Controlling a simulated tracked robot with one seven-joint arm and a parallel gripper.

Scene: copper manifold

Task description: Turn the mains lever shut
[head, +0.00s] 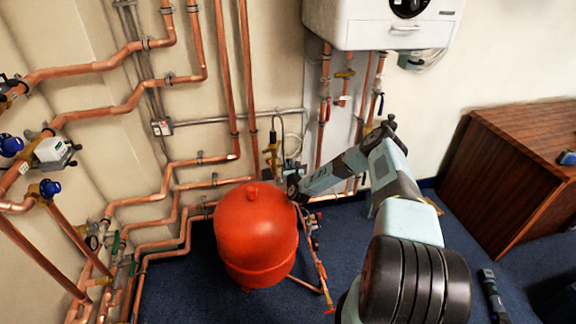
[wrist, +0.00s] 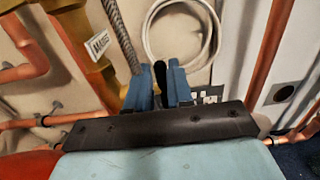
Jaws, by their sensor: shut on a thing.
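The mains lever (wrist: 160,74) shows in the wrist view as a short dark handle between the two blue fingers of my gripper (wrist: 160,88). The fingers are shut on it. Its lower part is hidden behind the fingers and the dark wrist edge. A white tag reading MAINS (wrist: 98,43) hangs beside the brass valve pipe (wrist: 86,50), just left of the fingers. In the head view my arm reaches to the wall behind the red tank, with my gripper (head: 291,172) beside the brass fitting (head: 272,152). The lever is too small to make out there.
The red tank (head: 254,235) stands close below my wrist. A braided hose (wrist: 123,35) and a coiled white hose (wrist: 212,30) are near the fingers. Copper pipes (head: 225,75) line the wall. A white boiler (head: 375,25) hangs above; a wooden cabinet (head: 510,180) stands right.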

